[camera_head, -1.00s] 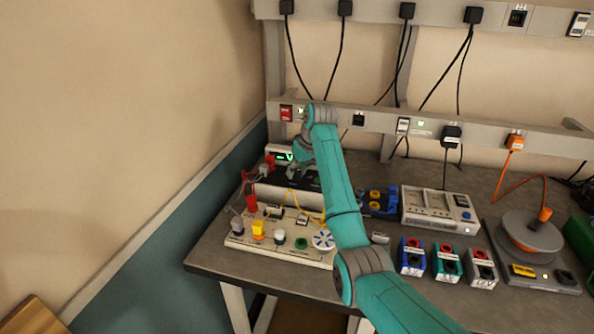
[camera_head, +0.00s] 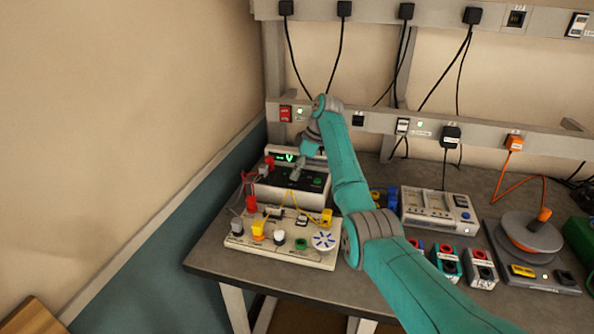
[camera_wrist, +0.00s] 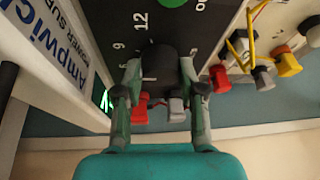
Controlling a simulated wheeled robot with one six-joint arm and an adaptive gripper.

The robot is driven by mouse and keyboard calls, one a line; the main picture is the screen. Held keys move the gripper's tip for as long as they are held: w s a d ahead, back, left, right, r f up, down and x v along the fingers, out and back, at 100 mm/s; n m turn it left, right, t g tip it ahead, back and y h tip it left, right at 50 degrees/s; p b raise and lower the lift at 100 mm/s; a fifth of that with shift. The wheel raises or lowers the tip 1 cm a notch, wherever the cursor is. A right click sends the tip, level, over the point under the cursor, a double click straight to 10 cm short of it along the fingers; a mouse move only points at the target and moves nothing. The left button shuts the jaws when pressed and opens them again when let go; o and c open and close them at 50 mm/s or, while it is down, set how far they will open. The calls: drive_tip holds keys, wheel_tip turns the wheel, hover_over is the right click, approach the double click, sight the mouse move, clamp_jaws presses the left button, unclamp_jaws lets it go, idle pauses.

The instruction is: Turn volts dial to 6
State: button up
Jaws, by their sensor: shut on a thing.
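The power supply (camera_head: 262,186) stands at the back left of the bench, with a green-lit display (camera_head: 287,156). In the wrist view its side label (camera_wrist: 58,42) reads "Ampwich". The volts dial (camera_wrist: 158,60) is a dark round knob on a black panel printed with 12, 9 and smaller marks. My gripper (camera_wrist: 157,98) has one finger on each side of the knob and is shut on it. The fingers hide part of the scale, and I cannot tell which number the knob points to. In the head view my gripper (camera_head: 296,172) is over the supply's front panel.
Red plugs (camera_head: 251,203) and cables stand left of the supply. A grey meter box (camera_head: 438,210) and several small blocks sit to the right. A socket rail (camera_head: 375,122) runs behind.

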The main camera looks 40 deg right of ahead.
drive_tip(key=shift+n, duration=0.5)
drive_tip(key=o, duration=1.1)
drive_tip(key=shift+o, duration=0.2)
drive_tip(key=shift+d+r, duration=0.1)
drive_tip(key=v, duration=0.7)
drive_tip(key=shift+d, duration=0.1)
